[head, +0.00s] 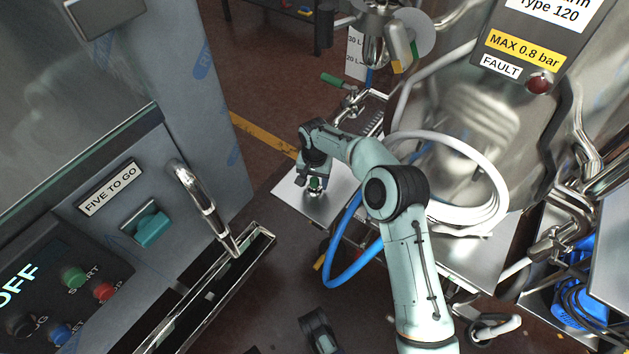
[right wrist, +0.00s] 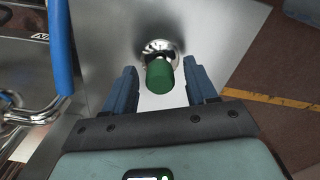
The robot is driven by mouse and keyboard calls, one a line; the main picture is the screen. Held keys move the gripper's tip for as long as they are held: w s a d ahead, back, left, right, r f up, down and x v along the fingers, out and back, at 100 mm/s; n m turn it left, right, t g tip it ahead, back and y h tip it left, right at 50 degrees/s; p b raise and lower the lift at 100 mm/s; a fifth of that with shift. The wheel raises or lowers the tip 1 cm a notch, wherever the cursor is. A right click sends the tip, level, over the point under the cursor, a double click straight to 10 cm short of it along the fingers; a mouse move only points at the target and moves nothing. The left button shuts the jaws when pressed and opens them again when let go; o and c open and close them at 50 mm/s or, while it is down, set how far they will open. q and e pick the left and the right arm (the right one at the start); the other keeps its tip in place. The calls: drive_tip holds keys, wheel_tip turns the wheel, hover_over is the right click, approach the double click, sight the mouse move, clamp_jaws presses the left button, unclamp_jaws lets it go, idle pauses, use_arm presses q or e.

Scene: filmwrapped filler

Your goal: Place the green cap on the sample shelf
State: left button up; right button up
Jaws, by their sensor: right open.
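The green cap (head: 315,184) is a small green cylinder on a shiny round metal piece, over a flat metal shelf (head: 337,206). I cannot tell whether this is the sample shelf. My right gripper (head: 314,180) is over the shelf at the cap. In the right wrist view the green cap (right wrist: 159,76) lies between the two blue fingers of the open right gripper (right wrist: 162,82), with a gap on each side. The shelf (right wrist: 215,35) shows behind it. A dark part at the bottom of the head view may belong to my left arm; its fingers cannot be made out.
A blue hose (head: 345,240) and a coiled white hose (head: 490,165) lie by the right arm. A green-handled valve (head: 335,81) stands behind the shelf. A cabinet with a metal handle (head: 200,195) is at left, above an open metal trough (head: 215,290).

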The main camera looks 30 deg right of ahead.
sight(314, 179)
wheel_tip(314, 179, up, 10)
drive_tip(key=shift+r+p, duration=0.15)
drive_tip(key=shift+p, duration=0.9)
use_arm(q)
drive_tip(key=shift+t, duration=0.6)
drive_tip(key=w+r, duration=0.1)
drive_tip(key=r, duration=0.1)
drive_tip(key=w+d+r, duration=0.1)
drive_tip(key=w+r, duration=0.1)
drive_tip(key=shift+r, duration=0.1)
use_arm(e)
drive_tip(key=shift+r, duration=0.55)
